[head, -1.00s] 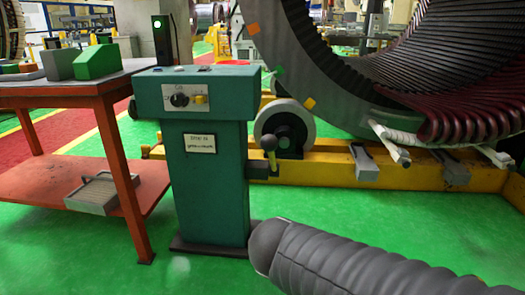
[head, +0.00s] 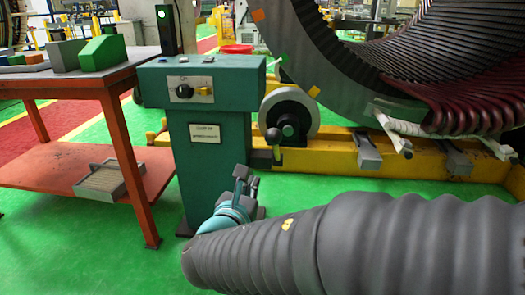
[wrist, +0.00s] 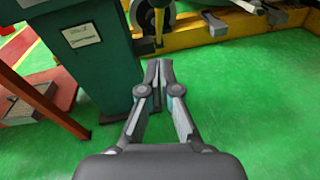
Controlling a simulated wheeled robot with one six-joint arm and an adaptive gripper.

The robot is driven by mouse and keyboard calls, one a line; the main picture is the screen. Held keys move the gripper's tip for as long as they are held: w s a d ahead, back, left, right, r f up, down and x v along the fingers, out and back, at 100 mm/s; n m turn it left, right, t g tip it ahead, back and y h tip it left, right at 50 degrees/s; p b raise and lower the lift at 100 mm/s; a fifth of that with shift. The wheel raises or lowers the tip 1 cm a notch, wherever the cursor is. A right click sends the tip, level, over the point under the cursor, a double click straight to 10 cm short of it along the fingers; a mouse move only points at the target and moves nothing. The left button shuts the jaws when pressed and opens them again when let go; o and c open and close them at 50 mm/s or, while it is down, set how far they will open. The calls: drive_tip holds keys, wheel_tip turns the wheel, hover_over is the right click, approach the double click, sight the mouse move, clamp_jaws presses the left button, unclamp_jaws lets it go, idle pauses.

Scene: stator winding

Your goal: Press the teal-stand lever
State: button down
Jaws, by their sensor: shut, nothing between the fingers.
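The teal stand (head: 222,165) stands upright at the centre-left of the head view, with a dial panel on its sloped top and a white label on its front. The lever (wrist: 159,24) also shows at the top middle of the wrist view. My gripper (head: 247,178) is low in front of the stand, below and left of the lever in the head view. In the wrist view my gripper (wrist: 159,68) is shut and empty, its tips pointing towards the lever, apparently without contact.
An orange table (head: 128,150) with blocks on top stands left of the stand. A large stator ring (head: 335,65) rests on a yellow frame (head: 335,155) with a grey roller (head: 305,104) behind the lever. Green floor is clear in front and right.

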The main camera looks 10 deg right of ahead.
drive_tip(key=r+x, duration=0.2)
drive_tip(key=x, duration=1)
drive_tip(key=shift+w+d+r, duration=0.35)
drive_tip(key=shift+w+d, duration=0.05)
drive_tip(key=shift+w, duration=0.05)
